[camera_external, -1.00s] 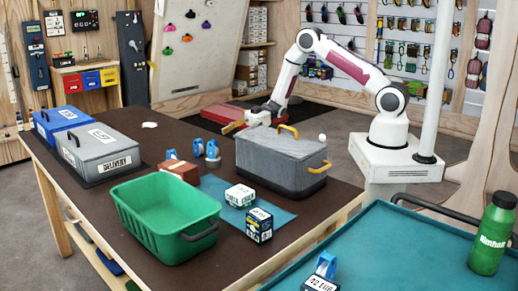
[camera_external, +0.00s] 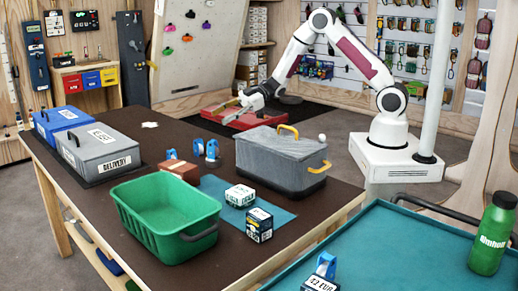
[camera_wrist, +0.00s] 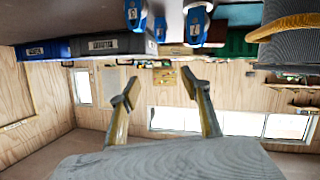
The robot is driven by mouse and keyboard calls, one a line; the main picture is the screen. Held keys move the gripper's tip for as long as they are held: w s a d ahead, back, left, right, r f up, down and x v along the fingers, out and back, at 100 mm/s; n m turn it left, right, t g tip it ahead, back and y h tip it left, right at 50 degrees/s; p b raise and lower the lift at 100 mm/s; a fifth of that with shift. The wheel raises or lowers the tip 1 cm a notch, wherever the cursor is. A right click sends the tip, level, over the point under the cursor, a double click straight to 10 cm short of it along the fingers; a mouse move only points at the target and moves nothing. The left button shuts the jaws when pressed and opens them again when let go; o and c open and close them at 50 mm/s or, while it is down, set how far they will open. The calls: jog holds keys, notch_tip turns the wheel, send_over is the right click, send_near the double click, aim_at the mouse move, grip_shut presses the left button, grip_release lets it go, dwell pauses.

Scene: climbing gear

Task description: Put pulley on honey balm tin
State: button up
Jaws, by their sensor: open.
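Two blue pulleys stand upright on the brown table in the external view, the left pulley (camera_external: 198,147) and the right pulley (camera_external: 212,154). Blue pulleys also show at the top of the wrist view, a left one (camera_wrist: 135,14) and a right one (camera_wrist: 196,26). A small white-and-green box (camera_external: 240,196) and a dark box (camera_external: 259,226) are near the blue mat; I cannot read either as the honey balm tin. My gripper (camera_external: 243,97) is beyond the table's far edge. Its fingers (camera_wrist: 160,92) are apart with nothing between them.
A grey lidded crate (camera_external: 270,160) with yellow handles stands at the table's right far edge. A green bin (camera_external: 165,245) is in front. A brown box (camera_external: 179,171) with a blue item by it stands near the pulleys. Blue (camera_external: 62,120) and grey (camera_external: 98,155) boxes are left.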

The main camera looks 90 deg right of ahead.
jog(key=s+d+r+m+h, duration=0.1)
jog(key=d+r+m+h, duration=0.2)
jog(key=r+h, duration=0.55)
jog(key=s+r+m+h, duration=0.1)
jog(key=s+r+m, duration=0.2)
jog(key=s+r, duration=0.6)
jog(key=s+a+f+m+g+y, duration=0.1)
jog(key=s+a+g, duration=0.2)
jog(key=s, duration=1.3)
jog(key=s+a+f+m+g, duration=0.1)
jog(key=s+a, duration=0.6)
jog(key=s, duration=0.9)
jog(key=shift+a+f+m+g+y, duration=0.4)
jog(key=shift+f+g, duration=0.1)
jog(key=shift+g, duration=0.7)
